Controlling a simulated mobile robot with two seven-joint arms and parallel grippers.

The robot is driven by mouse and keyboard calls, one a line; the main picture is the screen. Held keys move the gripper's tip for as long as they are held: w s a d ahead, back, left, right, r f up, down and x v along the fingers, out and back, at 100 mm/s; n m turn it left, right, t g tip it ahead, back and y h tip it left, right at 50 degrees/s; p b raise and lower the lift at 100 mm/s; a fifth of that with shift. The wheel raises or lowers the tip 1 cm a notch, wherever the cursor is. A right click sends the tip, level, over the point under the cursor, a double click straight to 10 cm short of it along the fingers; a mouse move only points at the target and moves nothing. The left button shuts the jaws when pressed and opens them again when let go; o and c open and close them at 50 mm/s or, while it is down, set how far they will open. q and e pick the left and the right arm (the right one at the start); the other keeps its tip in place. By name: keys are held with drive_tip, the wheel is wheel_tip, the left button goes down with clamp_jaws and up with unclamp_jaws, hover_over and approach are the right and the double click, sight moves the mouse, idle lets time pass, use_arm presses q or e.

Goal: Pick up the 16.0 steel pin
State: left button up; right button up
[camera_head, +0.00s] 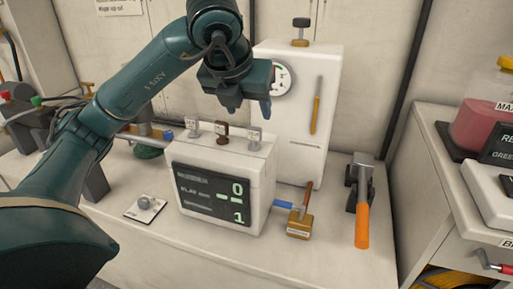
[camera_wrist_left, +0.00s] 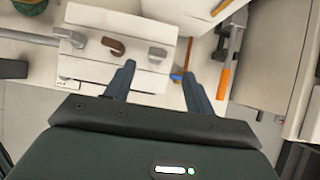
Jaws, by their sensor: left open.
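Three small tagged pins stand in a row on top of a white box (camera_head: 210,205) with a digital display. The left grey pin (camera_head: 193,130) and right grey pin (camera_head: 254,139) look like steel; the middle pin (camera_head: 222,132) is brown. Their tags are too small to read, so I cannot tell which is 16.0. My left gripper (camera_head: 248,110) is open and empty above the right end of the box. In the left wrist view, the right grey pin (camera_wrist_left: 156,56) lies just beyond and between the open fingertips (camera_wrist_left: 158,72). My right gripper is not in view.
A tall white unit with a gauge (camera_head: 282,79) stands behind the box. A brass padlock-like block (camera_head: 300,223) and an orange-handled tool (camera_head: 362,205) are to the right. A small plate with a knob (camera_head: 145,207) lies at left. The front of the bench is clear.

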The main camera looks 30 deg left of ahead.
sight(253, 129)
use_arm(q)
drive_tip(key=x, duration=0.4)
drive_tip(key=shift+w+f, duration=0.15)
drive_tip(key=shift+f, duration=0.15)
drive_tip(key=x, duration=0.5)
drive_tip(key=shift+a+f, duration=0.15)
drive_tip(key=shift+f, duration=0.1)
drive_tip(key=shift+c, duration=0.5)
drive_tip(key=c, duration=1)
